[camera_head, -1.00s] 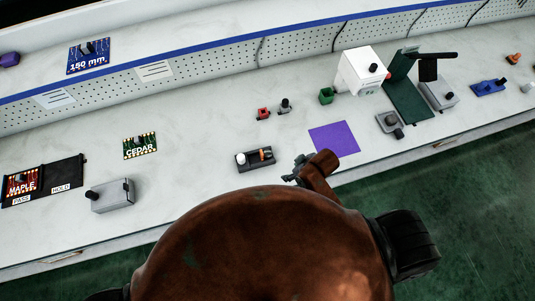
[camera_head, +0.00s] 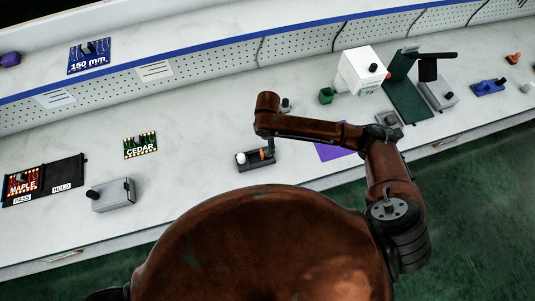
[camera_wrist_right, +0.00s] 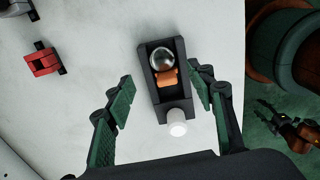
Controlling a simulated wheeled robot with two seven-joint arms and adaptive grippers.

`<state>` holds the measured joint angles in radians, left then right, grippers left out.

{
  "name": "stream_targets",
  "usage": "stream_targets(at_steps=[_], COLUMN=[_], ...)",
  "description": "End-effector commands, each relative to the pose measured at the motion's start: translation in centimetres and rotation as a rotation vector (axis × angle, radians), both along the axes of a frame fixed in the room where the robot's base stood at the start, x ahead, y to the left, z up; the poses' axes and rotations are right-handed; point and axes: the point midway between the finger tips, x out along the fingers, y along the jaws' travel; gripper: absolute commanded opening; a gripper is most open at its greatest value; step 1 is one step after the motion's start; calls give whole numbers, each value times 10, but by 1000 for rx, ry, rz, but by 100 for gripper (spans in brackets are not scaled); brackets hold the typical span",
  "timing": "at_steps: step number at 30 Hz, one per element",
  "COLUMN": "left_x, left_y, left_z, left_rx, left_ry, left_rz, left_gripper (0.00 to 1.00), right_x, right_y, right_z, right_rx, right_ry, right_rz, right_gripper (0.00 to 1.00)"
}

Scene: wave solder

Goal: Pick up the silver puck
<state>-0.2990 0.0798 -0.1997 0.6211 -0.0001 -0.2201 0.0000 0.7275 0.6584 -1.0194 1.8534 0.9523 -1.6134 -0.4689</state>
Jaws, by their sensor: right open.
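The silver puck (camera_wrist_right: 162,58) shows in the right wrist view as a shiny round piece in a dark tray (camera_wrist_right: 150,85), beside an orange piece (camera_wrist_right: 167,79). A white knob (camera_wrist_right: 178,129) stands at the tray's near end. My right gripper (camera_wrist_right: 162,80) is open and empty, with one green-padded finger on each side of the tray, apart from the puck. In the head view the tray (camera_head: 258,166) lies on the bench below the end of my right arm. I cannot make out the puck there. My left gripper is not in view.
A red block (camera_wrist_right: 43,63) lies left of the tray in the wrist view. In the head view a purple mat (camera_head: 330,153), a white machine (camera_head: 360,72) and a green cup (camera_head: 326,96) stand to the right. A grey box (camera_head: 113,195) stands left; bench between is clear.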

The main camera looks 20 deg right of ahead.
Motion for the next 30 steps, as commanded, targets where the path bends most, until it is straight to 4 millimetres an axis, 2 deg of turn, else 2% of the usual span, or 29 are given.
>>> stream_targets(at_steps=[18,27,30], left_x=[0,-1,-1], left_y=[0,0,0], left_z=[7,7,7], left_rx=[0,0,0], left_ry=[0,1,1], left_rz=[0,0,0], left_gripper=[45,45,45], right_x=[-3,-4,-4], right_y=[-3,-3,-3], right_z=[-72,-76,-77], right_rx=[-2,-1,-1], right_ry=[2,1,2], right_rz=[1,3,2], right_gripper=[50,51,44])
